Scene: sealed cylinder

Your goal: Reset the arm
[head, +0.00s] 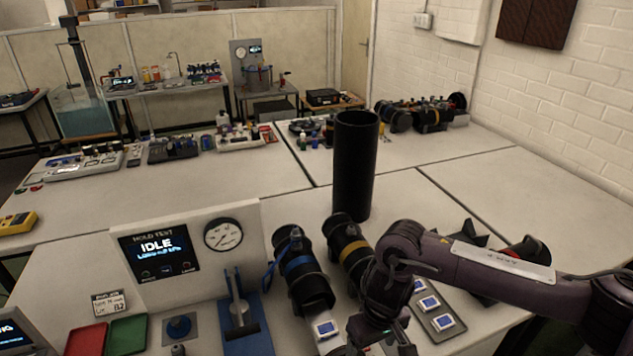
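My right arm (500,268) comes in from the right and bends down at its wrist. My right gripper (378,340) points down near the bottom edge, beside a blue-banded black cylinder (303,275) and in front of a yellow-banded one (345,243). Its fingertips are dark and partly cut off, so I cannot tell whether it is open or shut, or whether it holds anything. My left arm and gripper are out of view. A tall black tube (355,165) stands upright on the table behind the banded cylinders.
A hold-test panel (190,250) reads IDLE and carries a round gauge (223,235). A blue lever stand (240,315), red tray (87,340) and green tray (127,335) stand before it. A grey tray (425,308) with small screened units lies under my arm. The right table (530,185) is clear.

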